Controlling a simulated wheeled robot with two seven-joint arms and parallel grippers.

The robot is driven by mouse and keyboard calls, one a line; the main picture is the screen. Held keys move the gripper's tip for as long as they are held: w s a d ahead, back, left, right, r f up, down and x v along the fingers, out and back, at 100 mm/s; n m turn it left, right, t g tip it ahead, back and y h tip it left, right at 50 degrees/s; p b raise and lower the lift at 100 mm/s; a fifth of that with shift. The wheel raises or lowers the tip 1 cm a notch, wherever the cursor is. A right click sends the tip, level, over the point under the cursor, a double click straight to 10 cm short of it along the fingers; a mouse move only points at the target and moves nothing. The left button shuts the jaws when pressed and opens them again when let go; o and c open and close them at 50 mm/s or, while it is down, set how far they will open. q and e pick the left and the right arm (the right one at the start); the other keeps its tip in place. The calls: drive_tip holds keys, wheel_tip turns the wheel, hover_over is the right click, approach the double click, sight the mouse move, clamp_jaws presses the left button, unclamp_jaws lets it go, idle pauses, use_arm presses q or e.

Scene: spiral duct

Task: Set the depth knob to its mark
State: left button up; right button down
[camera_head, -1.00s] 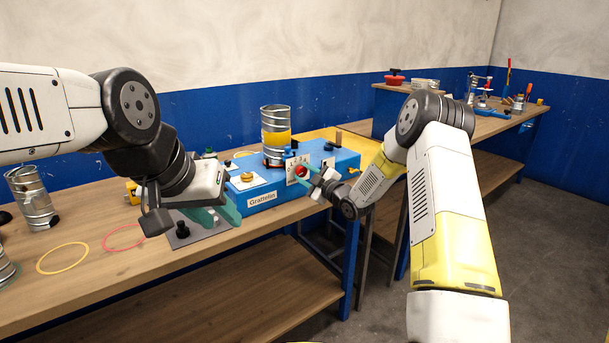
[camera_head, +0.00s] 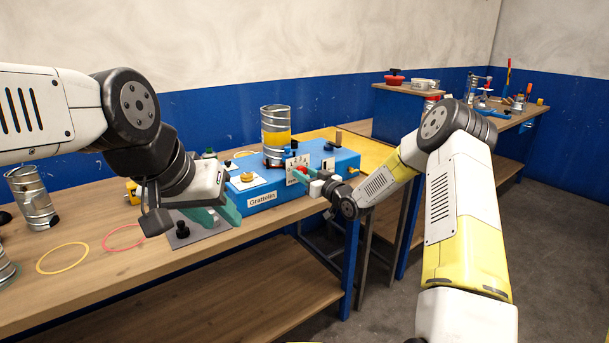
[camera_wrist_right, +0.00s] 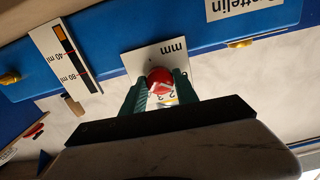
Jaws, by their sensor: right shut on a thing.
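The wrist view shows "mm" on the plate, but the fingers and knob cover most of the scale, so I cannot read the setting. In the head view my right gripper (camera_head: 308,176) reaches the knob from the right. My left gripper (camera_head: 212,214) hangs over the bench left of the machine; its finger gap is unclear.
A metal duct with a yellow band (camera_head: 276,135) stands upright at the machine.

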drive_tip(key=shift+f+m, duration=0.15)
drive_tip(key=shift+m, duration=0.55)
drive_tip(key=c, duration=0.9)
unclamp_jaws()
drive_tip(key=shift+c, duration=0.2)
drive_tip(key=shift+s+d, duration=0.1)
drive_tip(key=v, duration=0.7)
drive_tip(key=shift+s+d, duration=0.2)
drive_tip(key=shift+s, duration=0.05)
